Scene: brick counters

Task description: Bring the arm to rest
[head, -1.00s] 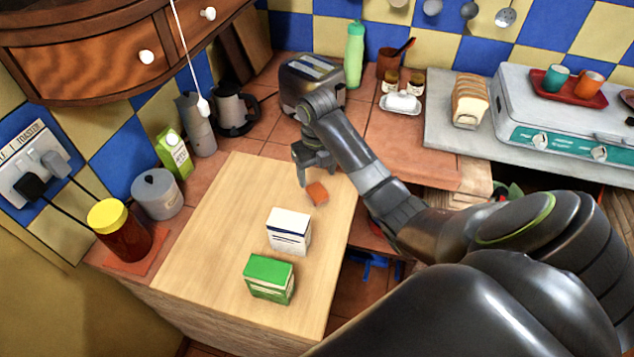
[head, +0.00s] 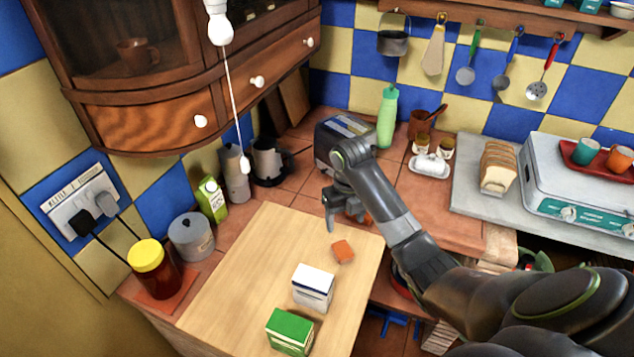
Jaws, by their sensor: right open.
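My right gripper (head: 346,219) is above the back right part of the wooden board (head: 235,265), its fingers apart and pointing down. A small orange-brown block (head: 343,251) lies on the board just in front of the fingers. A second orange-brown piece (head: 367,219) shows beside the gripper; I cannot tell whether the fingers touch it. The right arm comes in from the lower right and hides part of the counter. My left gripper is not in view.
A white box (head: 313,288) and a green box (head: 290,332) stand on the board. A jar with yellow lid (head: 150,268), grey canister (head: 191,237) and green carton (head: 212,199) line the left. A green bottle (head: 387,117) stands behind. A cord hangs from the lamp.

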